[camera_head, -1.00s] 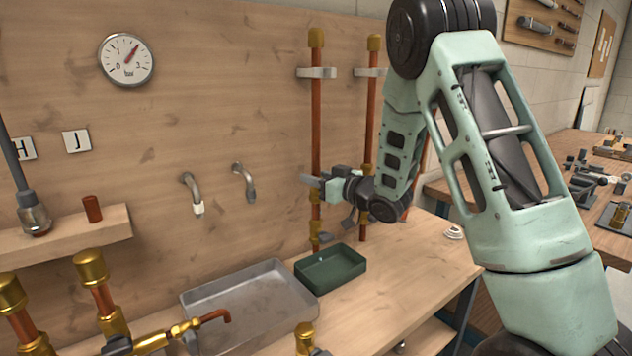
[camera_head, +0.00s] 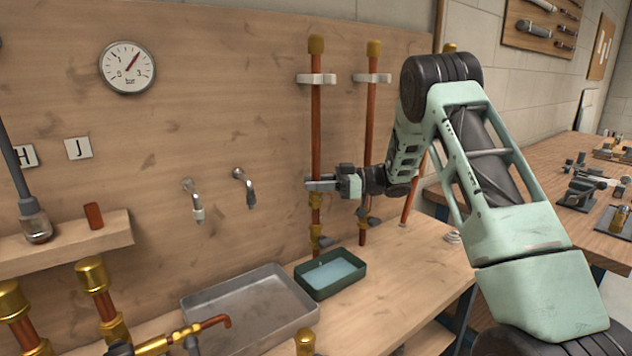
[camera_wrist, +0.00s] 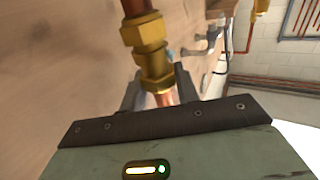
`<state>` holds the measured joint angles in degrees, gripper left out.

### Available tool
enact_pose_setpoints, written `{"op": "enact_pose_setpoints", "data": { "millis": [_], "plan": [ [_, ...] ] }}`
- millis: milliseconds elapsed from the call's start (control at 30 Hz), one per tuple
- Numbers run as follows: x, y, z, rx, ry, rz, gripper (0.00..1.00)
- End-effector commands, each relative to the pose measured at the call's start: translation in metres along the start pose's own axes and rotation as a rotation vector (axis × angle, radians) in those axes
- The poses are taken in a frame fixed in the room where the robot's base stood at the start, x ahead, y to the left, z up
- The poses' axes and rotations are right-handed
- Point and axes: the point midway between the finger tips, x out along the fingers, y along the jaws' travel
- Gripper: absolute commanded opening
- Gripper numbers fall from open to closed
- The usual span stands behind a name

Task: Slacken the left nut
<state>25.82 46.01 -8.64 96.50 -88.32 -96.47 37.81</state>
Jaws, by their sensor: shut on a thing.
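The left copper pipe (camera_head: 316,125) runs upright on the wooden board and has brass fittings low down. The finger contact is partly hidden by the nut and the gripper body. A second brass fitting (camera_wrist: 145,32) adjoins it on the pipe.
A right copper pipe (camera_head: 369,130) stands close beside, behind my wrist. Below is a green tray (camera_head: 306,289) with pale blue liquid in it. A larger grey metal tray (camera_head: 195,313) lies to its left. A pressure gauge (camera_head: 127,67) hangs at upper left.

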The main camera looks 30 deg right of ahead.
Motion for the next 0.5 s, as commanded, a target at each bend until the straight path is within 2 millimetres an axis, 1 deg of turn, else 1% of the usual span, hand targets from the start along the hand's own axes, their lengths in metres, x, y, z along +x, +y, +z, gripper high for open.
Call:
{"op": "enact_pose_setpoints", "data": {
  "millis": [200,500],
  "plan": [
    [-0.0001,0.0007,-0.001,-0.002,0.001,-0.057,0.08],
    [0.0002,0.0002,-0.001,-0.002,0.003,-0.074,0.08]
  ]
}}
